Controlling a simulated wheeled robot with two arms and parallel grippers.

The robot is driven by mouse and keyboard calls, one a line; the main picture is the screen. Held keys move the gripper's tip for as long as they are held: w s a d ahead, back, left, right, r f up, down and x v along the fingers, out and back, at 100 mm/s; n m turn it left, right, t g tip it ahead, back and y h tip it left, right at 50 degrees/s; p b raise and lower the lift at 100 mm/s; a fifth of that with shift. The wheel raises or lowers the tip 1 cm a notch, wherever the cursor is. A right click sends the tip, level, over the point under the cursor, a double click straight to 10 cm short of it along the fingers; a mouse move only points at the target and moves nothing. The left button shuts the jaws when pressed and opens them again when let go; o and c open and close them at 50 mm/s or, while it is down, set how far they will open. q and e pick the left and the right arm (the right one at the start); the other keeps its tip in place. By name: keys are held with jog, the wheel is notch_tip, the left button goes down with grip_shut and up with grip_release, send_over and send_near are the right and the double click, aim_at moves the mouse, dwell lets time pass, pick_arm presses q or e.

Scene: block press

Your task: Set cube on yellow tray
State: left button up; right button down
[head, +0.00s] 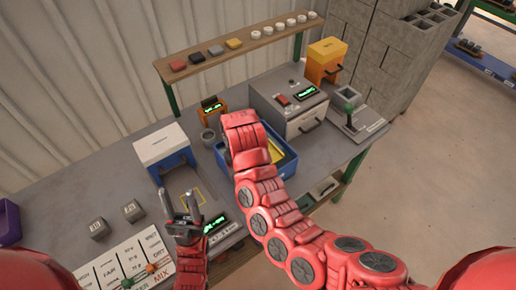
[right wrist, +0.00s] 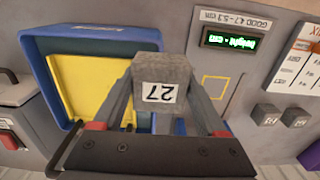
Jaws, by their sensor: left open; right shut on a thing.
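The tray with a yellow floor (head: 276,151) and blue walls stands on the bench, partly hidden by my right arm in the head view. In the right wrist view its yellow floor (right wrist: 92,80) shows at left. My right gripper (right wrist: 158,98) is shut on a grey cube (right wrist: 160,70) labelled 27. The cube appears in front of the tray's right edge; its height above the bench is hard to tell. In the head view the right fingers and held cube are hidden. My left gripper (head: 182,207) is open and empty, pointing up near the bench front.
Two other grey cubes (head: 133,210) sit at the bench's left. A height gauge with a green display (head: 215,224) and a blue-and-white device (head: 163,150) stand left of the tray. A grey machine (head: 288,101) stands behind it. A raised shelf (head: 240,48) runs along the back.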

jog(key=w+d+b, duration=0.1)
jog(key=w+b, duration=0.1)
jog(key=w+d+f+b, duration=0.1)
jog(key=w+b, duration=0.3)
jog(key=b, duration=0.1)
jog(key=shift+w+d+f, duration=0.25)
jog(key=shift+d+f, duration=0.15)
jog(key=w+b, duration=0.1)
jog(key=w+d+b, duration=0.1)
jog(key=w+b, duration=0.1)
jog(key=w+d+b, duration=0.1)
jog(key=w, duration=0.1)
jog(key=shift+d, duration=0.1)
jog(key=shift+w+r+b, duration=0.1)
jog(key=shift+w+b, duration=0.2)
jog(key=shift+b, duration=0.3)
jog(key=shift+d+b, duration=0.1)
jog(key=shift+b, duration=0.4)
jog(key=shift+w+f, duration=0.15)
jog(key=shift+f, duration=0.1)
notch_tip(320, 180, down, 3)
jog(key=shift+w+d+r, duration=0.1)
